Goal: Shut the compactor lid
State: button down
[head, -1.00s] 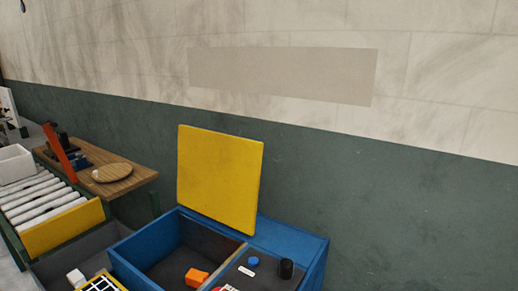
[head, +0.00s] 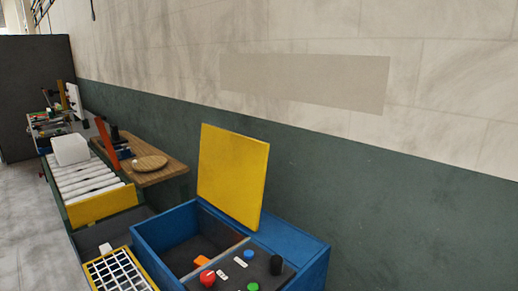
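The compactor (head: 164,229) is a blue box low in the head view, with an open dark chamber. Its yellow lid (head: 232,175) stands upright, open, at the back of the chamber, near the wall. To the right of the chamber is a dark control panel (head: 232,280) with a red knob (head: 207,278), a green button (head: 253,286), a blue button (head: 250,255) and a black cylinder (head: 276,265). My gripper is not in view.
A white grid in a yellow frame (head: 146,280) sits left of the compactor. Beyond are a roller conveyor (head: 85,178) with a white bin (head: 70,150) and a wooden table (head: 165,174) bearing a round board (head: 149,162). Grey floor (head: 30,235) is open at far left.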

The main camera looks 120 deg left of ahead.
aim_at(232, 166)
jog(key=z, duration=3.65)
jog(key=k, duration=1.1)
